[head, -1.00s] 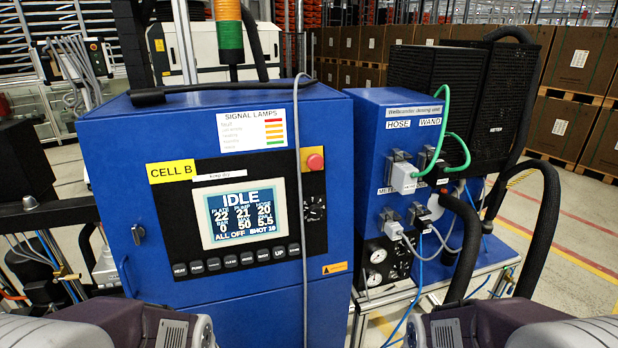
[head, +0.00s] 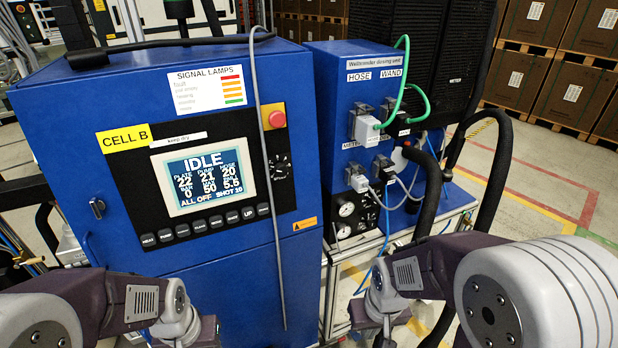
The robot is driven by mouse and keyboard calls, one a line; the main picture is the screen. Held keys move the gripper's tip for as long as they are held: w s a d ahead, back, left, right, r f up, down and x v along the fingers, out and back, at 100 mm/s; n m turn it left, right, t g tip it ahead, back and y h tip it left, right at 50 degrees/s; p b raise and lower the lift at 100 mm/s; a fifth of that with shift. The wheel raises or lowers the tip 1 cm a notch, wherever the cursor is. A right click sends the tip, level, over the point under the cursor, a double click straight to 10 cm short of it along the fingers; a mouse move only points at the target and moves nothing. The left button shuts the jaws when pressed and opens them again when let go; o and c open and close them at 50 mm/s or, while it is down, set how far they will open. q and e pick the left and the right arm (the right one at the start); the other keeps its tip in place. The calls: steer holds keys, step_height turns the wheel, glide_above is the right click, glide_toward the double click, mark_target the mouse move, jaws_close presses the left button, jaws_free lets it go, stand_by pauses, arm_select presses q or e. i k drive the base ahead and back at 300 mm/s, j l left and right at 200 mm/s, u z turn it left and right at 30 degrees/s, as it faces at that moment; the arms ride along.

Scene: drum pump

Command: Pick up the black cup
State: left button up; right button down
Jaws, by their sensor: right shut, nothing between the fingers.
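I see no black cup in the head view. My right arm comes in from the lower right, and my right gripper (head: 384,340) is at the bottom edge, mostly cut off. It is shut and empty, in front of the blue dosing unit's stand. My left arm shows at the lower left in front of the blue cabinet. Its gripper fingers are below the picture.
A blue cabinet (head: 60,150) with an IDLE screen (head: 205,178) and red button (head: 277,119) fills the left. Beside it stands a blue dosing unit (head: 330,100) with green and blue cables and black hoses (head: 431,190). Cartons (head: 575,85) on pallets stand behind; floor is clear at right.

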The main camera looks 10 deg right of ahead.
mark_target(412, 207)
steer(key=i+l+u, duration=0.1)
steer(key=l, duration=0.45)
steer(key=i+l+u, duration=0.1)
steer(key=l, duration=0.45)
steer(key=i+l+u, duration=0.1)
steer(key=l, duration=0.45)
steer(key=i+l+u, duration=0.1)
steer(key=l, duration=0.5)
steer(key=i+l, duration=0.2)
steer(key=l, duration=0.35)
steer(key=u, duration=0.05)
